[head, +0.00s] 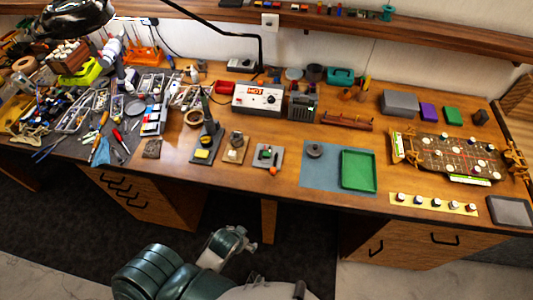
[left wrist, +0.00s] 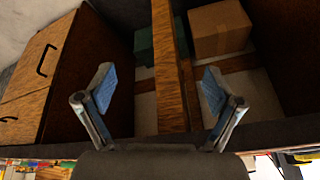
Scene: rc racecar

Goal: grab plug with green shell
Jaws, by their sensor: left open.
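A small grey plate with a green part and an orange ball (head: 267,156) lies near the front edge of the desk, left of the blue mat. The green part may be the plug with the green shell, but it is too small to tell. In the left wrist view my left gripper (left wrist: 158,82) is open and empty, its two blue-padded fingers wide apart. It faces the space under the desk, with no plug between the fingers. In the head view my left arm is low, in front of the desk and below its top. My right gripper is not in view.
The wooden desk (head: 290,185) is crowded with tools at the left. A blue mat (head: 318,178) bears a green tray (head: 373,170). A circuit board in a holder (head: 455,158) stands at the right. A cardboard box (left wrist: 219,30) sits under the desk.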

